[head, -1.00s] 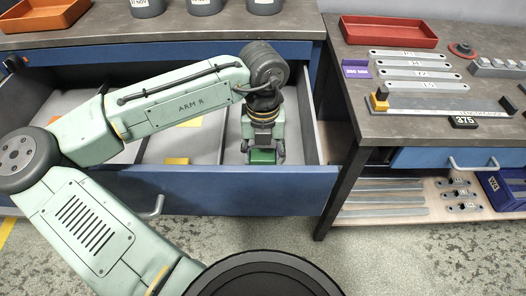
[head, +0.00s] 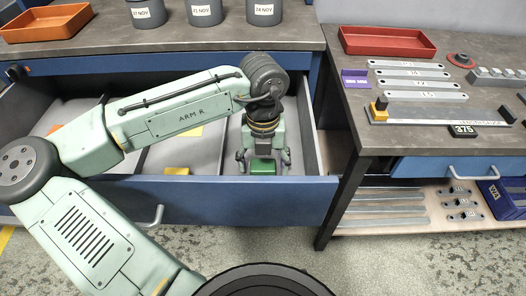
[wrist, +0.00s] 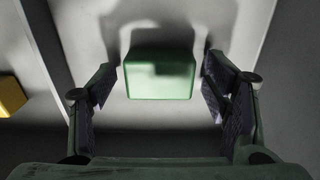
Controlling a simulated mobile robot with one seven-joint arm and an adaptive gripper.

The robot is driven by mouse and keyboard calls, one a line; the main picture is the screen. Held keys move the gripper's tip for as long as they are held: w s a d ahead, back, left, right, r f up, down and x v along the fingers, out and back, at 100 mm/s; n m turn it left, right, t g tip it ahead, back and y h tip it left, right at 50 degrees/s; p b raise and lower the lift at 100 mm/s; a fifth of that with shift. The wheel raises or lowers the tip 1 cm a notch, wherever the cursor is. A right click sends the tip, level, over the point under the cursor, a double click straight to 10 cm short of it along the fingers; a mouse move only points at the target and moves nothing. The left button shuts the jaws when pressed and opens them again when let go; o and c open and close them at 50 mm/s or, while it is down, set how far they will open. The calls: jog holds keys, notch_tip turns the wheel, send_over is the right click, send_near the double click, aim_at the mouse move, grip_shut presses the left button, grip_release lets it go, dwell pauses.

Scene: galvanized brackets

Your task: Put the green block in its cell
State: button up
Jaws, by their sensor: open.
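The green block (head: 263,167) lies in the right-hand cell of the open drawer (head: 235,198), near the drawer's front wall. In the wrist view the green block (wrist: 160,78) sits between my fingers, with a gap on each side. It appears to rest on the pale cell floor. My gripper (head: 264,160) reaches down into that cell from above. In the wrist view my gripper (wrist: 160,88) is open, its dark pads apart from the block. My arm hides part of the drawer.
A divider (wrist: 50,40) stands left of the block. A yellow block (wrist: 10,95) lies in the neighbouring cell and also shows in the head view (head: 177,171). The drawer walls are close to my gripper. A workbench (head: 400,138) with metal bars stands to the right.

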aim_at(263, 165)
notch_tip(263, 165, up, 12)
jog(key=b, duration=0.1)
jog(key=shift+b, duration=0.35)
dwell(0.4)
